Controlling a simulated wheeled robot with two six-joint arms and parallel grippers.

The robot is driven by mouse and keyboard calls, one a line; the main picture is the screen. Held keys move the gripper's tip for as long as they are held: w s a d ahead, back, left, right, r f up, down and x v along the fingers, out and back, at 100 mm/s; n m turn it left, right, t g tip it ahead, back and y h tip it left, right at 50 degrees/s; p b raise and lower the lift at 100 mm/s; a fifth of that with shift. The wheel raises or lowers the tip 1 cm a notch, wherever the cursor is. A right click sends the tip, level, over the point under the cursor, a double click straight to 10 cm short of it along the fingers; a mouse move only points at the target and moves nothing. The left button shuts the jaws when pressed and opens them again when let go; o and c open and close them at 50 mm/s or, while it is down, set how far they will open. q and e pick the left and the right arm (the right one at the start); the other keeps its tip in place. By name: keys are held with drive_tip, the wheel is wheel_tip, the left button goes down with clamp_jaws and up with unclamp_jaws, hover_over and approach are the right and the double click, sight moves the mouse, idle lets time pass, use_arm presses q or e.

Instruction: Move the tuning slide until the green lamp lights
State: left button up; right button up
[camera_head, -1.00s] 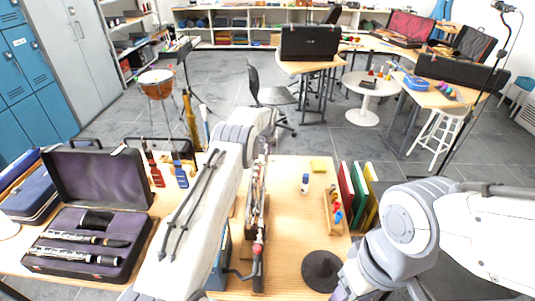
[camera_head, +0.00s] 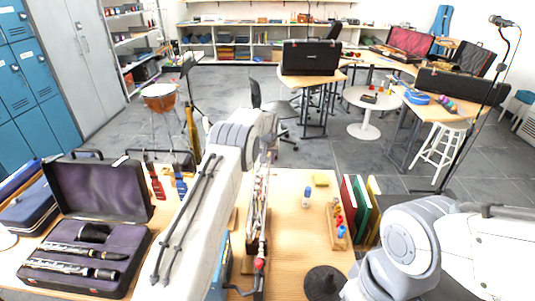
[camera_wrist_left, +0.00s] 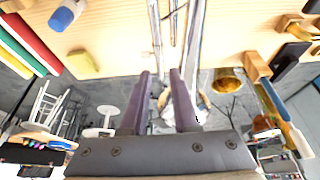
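A long brass instrument with parallel metal tubes (camera_head: 258,215) lies lengthwise on the wooden table, running away from me. Its tubes (camera_wrist_left: 192,35) also show in the left wrist view. A small red ball-shaped part (camera_head: 259,264) is at its near end; I cannot tell if it is a lamp. I cannot make out a lit green lamp. My left gripper (camera_wrist_left: 160,73) is at the instrument's far end, its two purple fingers apart, with tubes showing beyond the tips. I see nothing clamped between them. My right arm is at the right; its gripper is out of view.
A yellow block (camera_head: 321,180), a blue-capped bottle (camera_head: 306,197) and a wooden rack with coloured pieces (camera_head: 338,218) stand right of the instrument. Upright books (camera_head: 360,205) edge the table. An open clarinet case (camera_head: 85,262) lies left.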

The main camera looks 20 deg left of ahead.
use_arm(q)
drive_tip(key=b+v, duration=0.1)
drive_tip(key=v, duration=0.6)
drive_tip(key=shift+b, duration=0.4)
drive_tip(key=shift+s+r, duration=0.1)
